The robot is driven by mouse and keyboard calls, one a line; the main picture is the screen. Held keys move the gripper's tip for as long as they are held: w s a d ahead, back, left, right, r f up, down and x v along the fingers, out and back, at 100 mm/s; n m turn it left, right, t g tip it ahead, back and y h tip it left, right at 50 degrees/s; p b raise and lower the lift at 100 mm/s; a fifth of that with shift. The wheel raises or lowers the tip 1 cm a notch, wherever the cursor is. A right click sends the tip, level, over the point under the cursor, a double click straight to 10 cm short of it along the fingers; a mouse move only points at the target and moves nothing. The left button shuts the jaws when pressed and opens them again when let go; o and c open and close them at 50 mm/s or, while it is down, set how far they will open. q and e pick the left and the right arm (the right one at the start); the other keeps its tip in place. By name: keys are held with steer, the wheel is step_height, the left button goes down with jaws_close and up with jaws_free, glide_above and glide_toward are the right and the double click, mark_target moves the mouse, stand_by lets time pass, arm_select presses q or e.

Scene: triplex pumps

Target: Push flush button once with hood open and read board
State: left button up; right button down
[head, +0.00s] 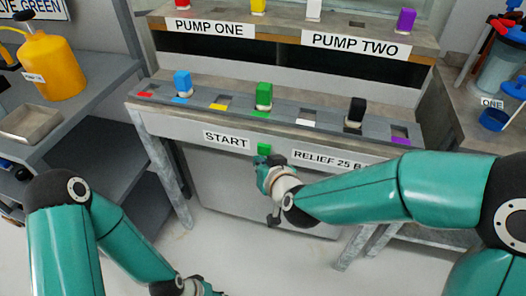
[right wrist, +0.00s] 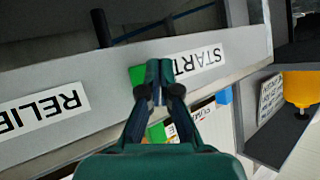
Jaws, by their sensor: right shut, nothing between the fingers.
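A small green button (head: 264,149) sits on the bench's front face, just right of the START label (head: 227,140). It also shows in the right wrist view (right wrist: 137,75), partly hidden by my fingers. My right gripper (head: 262,168) is shut and empty, its tips just below the button in the head view. In the right wrist view its tips (right wrist: 160,70) overlap the button's edge; I cannot tell whether they touch it. My left gripper (head: 203,288) is low at the bottom edge, too cut off to read. No hood can be made out.
The bench top holds a blue block (head: 182,82), a green block (head: 264,95) and a black block (head: 356,111) among coloured slots. PUMP ONE and PUMP TWO labels are on the shelf above. A yellow can (head: 48,62) and metal tray (head: 30,122) stand left.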

steer(key=shift+s+a, duration=0.3)
steer(key=shift+s, duration=0.6)
steer(key=shift+s+a, duration=0.25)
steer(key=shift+s, duration=0.6)
steer(key=shift+s+a, duration=0.3)
steer(key=shift+s, duration=0.6)
steer(key=s+d+f+m+g+h, duration=0.1)
steer(key=d+f+g+h, duration=0.1)
steer(key=d+f, duration=0.6)
steer(key=d+f+m+g+h, duration=0.1)
steer(key=d+f+g, duration=0.1)
steer(key=d+f, duration=0.6)
steer(key=s+a+f+m+g+y, duration=0.1)
steer(key=s+a+f+g+y, duration=0.2)
steer(key=s+f+g, duration=0.85)
steer(key=s+r+t+p, duration=0.2)
steer(key=r+p, duration=0.9)
steer(key=p, duration=0.2)
steer(key=s+r+t+p, duration=0.2)
steer(key=s+r+p, duration=0.1)
steer(key=r+p, duration=0.8)
steer(key=shift+s+a+t+p, duration=0.2)
steer(key=shift+t+p, duration=0.15)
steer(key=shift+p, duration=0.7)
